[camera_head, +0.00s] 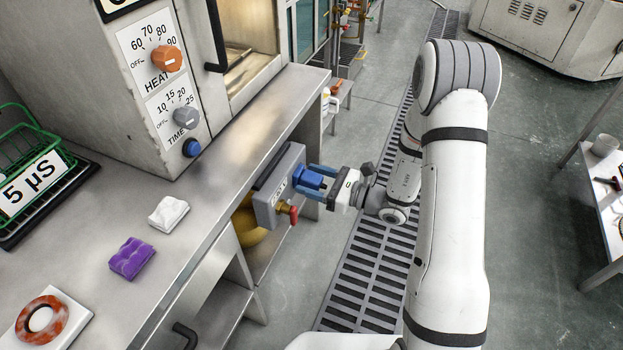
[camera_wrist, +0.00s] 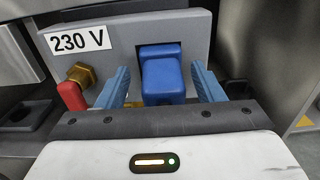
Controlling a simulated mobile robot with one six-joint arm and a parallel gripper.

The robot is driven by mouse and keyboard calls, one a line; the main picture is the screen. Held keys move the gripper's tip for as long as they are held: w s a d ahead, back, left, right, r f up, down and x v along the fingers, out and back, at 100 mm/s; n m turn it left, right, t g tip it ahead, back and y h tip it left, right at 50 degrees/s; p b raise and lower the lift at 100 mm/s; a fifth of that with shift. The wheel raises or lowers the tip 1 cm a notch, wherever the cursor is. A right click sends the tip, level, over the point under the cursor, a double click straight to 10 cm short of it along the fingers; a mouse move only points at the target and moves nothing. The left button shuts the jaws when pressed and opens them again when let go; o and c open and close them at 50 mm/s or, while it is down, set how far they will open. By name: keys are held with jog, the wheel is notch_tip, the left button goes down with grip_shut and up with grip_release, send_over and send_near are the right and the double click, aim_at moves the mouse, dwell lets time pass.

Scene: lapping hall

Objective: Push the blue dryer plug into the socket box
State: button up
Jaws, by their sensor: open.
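The blue dryer plug (camera_wrist: 163,75) sits at the face of the grey socket box (camera_wrist: 200,30), which carries a "230 V" label. In the wrist view the plug stands between my gripper's (camera_wrist: 163,88) two blue fingers, with a gap on each side. My gripper is open. How deep the plug sits in the box cannot be told. In the head view the socket box (camera_head: 264,192) is on the front edge of the steel bench, and my gripper (camera_head: 318,178) reaches it from the right. The blue plug (camera_head: 308,183) is partly hidden there by the fingers.
A red-handled brass valve (camera_wrist: 72,92) juts from the box, left of the left finger. The steel bench (camera_head: 215,190) holds the dryer (camera_head: 125,90), a white cloth (camera_head: 168,213), a purple cloth (camera_head: 131,258) and a green rack (camera_head: 30,160).

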jog(key=v, duration=0.7)
jog(key=shift+d, duration=0.15)
jog(key=shift+s+d+r+p, duration=0.1)
jog(key=shift+d+p, duration=0.1)
jog(key=shift+p, duration=0.1)
jog(key=c, duration=0.3)
jog(key=m, duration=0.1)
jog(key=d+m, duration=0.2)
jog(key=m, duration=0.1)
jog(key=shift+s+d+r, duration=0.1)
jog(key=shift+s+r, duration=0.1)
jog(key=shift+s, duration=0.05)
jog(key=c, duration=0.5)
jog(key=m, duration=0.1)
jog(key=d+m, duration=0.1)
jog(key=m, duration=0.1)
jog(key=shift+s+d+r+p, duration=0.1)
jog(key=shift+s+d+p, duration=0.15)
jog(key=shift+p, duration=0.1)
jog(key=c, duration=0.4)
grip_shut()
jog(key=shift+b+x, duration=0.35)
jog(key=shift+x, duration=2.6)
